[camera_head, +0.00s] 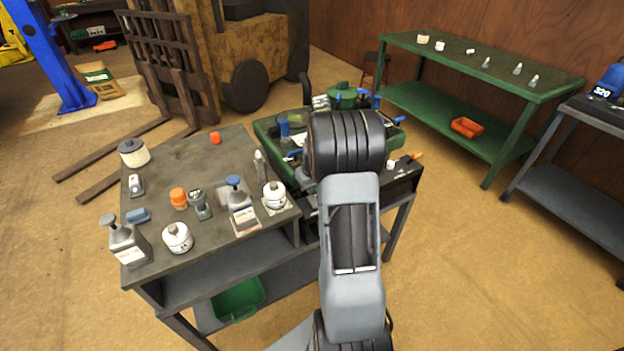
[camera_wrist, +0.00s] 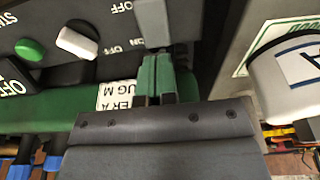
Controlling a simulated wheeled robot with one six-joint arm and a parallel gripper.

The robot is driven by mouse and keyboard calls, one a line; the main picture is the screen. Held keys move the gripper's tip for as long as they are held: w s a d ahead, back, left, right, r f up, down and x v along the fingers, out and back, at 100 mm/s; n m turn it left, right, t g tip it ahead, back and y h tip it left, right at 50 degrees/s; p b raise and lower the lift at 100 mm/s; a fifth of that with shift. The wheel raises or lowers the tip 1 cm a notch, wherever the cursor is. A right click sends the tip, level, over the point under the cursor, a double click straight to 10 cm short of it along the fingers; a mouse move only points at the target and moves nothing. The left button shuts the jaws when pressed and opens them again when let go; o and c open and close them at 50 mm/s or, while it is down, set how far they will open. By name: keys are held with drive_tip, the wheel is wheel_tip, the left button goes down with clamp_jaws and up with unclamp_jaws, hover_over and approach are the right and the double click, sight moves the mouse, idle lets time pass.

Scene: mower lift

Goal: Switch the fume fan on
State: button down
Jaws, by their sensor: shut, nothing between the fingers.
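In the wrist view, a dark control panel (camera_wrist: 50,65) shows a round green button (camera_wrist: 30,49) and a white knob or switch (camera_wrist: 76,41), with OFF and ON lettering beside it. A grey block (camera_wrist: 152,22) stands just beyond my gripper's tips; I cannot tell whether it is a switch part. No label naming the fume fan is readable. My gripper (camera_wrist: 156,76) is shut and empty, right of the white switch and apart from it. In the head view, my arm hides my gripper and part of the green machine (camera_head: 264,128).
A dark table (camera_head: 170,240) at left holds several bottles, canisters and small parts. A green bench (camera_head: 545,84) stands at back right, and a forklift (camera_head: 250,45) behind. In the wrist view, a white-and-grey object (camera_wrist: 285,85) is close at right. Open floor lies at right.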

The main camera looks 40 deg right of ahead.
drive_tip(key=shift+x, duration=1.15)
